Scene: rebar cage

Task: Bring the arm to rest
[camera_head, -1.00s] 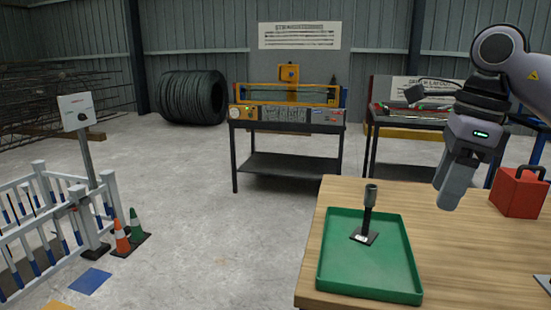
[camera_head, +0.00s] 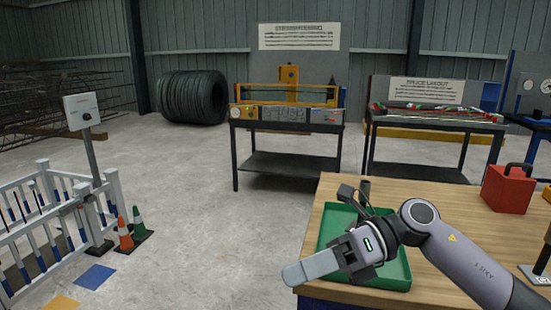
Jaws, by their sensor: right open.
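My right gripper (camera_head: 302,272) hangs low over the near left edge of the wooden table, its fingers pointing left. Nothing shows between its fingers, and the gap between them is hard to see from this side. My right arm comes in from the lower right and crosses in front of the green tray (camera_head: 399,272). A dark upright tool (camera_head: 365,187) stands in the tray; its lower part is hidden behind my wrist. My left gripper is not in view.
The wooden table (camera_head: 465,215) carries a red toolbox (camera_head: 509,187) at the right. Two workbenches (camera_head: 262,163) stand behind. White railings (camera_head: 55,215) and two cones (camera_head: 124,235) stand on the floor at left. Open floor lies between railings and table.

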